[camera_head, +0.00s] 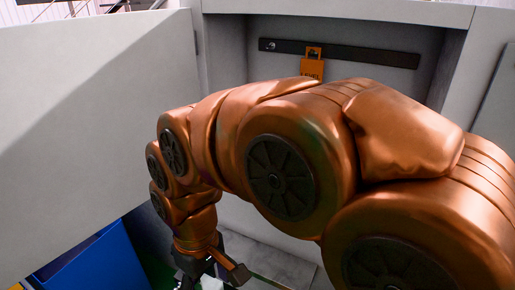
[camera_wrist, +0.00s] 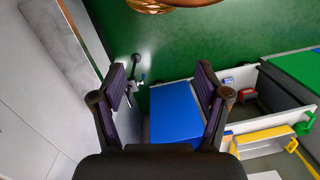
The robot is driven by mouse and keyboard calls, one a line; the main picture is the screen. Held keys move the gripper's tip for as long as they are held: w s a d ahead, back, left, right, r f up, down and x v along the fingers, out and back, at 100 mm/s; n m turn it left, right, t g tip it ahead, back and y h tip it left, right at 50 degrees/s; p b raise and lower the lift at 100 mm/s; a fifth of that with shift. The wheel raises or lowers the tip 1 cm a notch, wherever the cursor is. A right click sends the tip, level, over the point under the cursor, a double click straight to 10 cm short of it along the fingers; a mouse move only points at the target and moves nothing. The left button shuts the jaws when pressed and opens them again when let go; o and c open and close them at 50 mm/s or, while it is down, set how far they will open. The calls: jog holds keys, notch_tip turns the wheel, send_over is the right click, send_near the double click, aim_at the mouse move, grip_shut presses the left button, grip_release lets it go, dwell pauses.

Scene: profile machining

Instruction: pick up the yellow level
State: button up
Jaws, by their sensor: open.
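An orange-yellow piece (camera_head: 312,66) marked "LEVEL" hangs from a dark bar inside the grey cabinet in the head view. My arm hides what is below it, so I cannot tell whether it is the level itself or a tag. My gripper (camera_wrist: 160,85) is open and empty in the wrist view, its two fingers well apart. In the head view, my gripper (camera_head: 215,274) points down at the lower left, well below and left of the orange-yellow piece. No level shows clearly in the wrist view.
The dark bar (camera_head: 365,55) is fixed to the cabinet's back wall. A large pale panel (camera_head: 80,120) stands at the left. A blue box (camera_wrist: 175,112) lies beyond the fingers over green floor (camera_wrist: 180,55). A yellow part (camera_wrist: 265,140) and a green surface (camera_wrist: 300,70) are at the right.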

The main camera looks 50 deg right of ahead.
jog(key=w+d+r+n+t+y+b, duration=0.1)
jog(key=w+d+r, duration=0.3)
jog(key=w+d, duration=0.4)
jog(key=w+d+r+n+t+y+b, duration=0.1)
jog(key=w+d+r+t, duration=0.1)
jog(key=w+d+r, duration=0.6)
jog(key=w+d, duration=0.1)
jog(key=d, duration=0.7)
jog(key=w+d+f+t+h, duration=0.1)
jog(key=d, duration=0.6)
jog(key=d+t+b, duration=0.1)
jog(key=d, duration=0.7)
jog(key=shift+w+d+f, duration=0.15)
jog(key=shift+w+d, duration=0.2)
jog(key=shift+w, duration=0.05)
jog(key=shift+w+d+p+x, duration=0.15)
jog(key=shift+p+x, duration=0.25)
jog(key=shift+x, duration=0.9)
jog(key=shift+w+d+p+x, duration=0.1)
jog(key=shift+p+x, duration=0.35)
jog(key=shift+x, duration=0.8)
jog(key=shift+w+d+p+x, duration=0.15)
jog(key=shift+p+x, duration=0.25)
jog(key=shift+x, duration=0.9)
jog(key=shift+a, duration=0.15)
grip_shut()
